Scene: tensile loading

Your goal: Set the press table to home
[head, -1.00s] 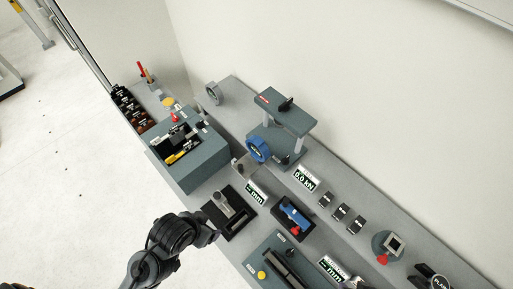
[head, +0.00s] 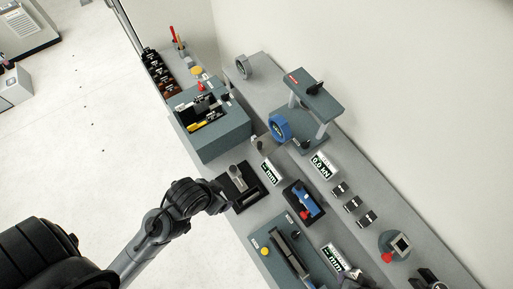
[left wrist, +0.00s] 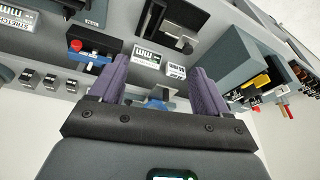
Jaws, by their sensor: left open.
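The press (head: 318,97) is a dark grey frame on posts with a black knob on top, standing against the wall at the back of the bench. A blue handwheel (head: 279,127) is at its lower front left. My left arm reaches in from the lower left of the head view, ending near a black tray; its fingers cannot be made out there. In the left wrist view my left gripper (left wrist: 160,66) is open and empty, with two purple fingers apart. A blue part (left wrist: 155,101) shows partly between them, beyond the palm.
A grey sorting box (head: 222,137) stands left of the press. Nearer are the black tray (head: 234,198), a blue device on a dark base (head: 304,201) and a grey-green plate (head: 262,238).

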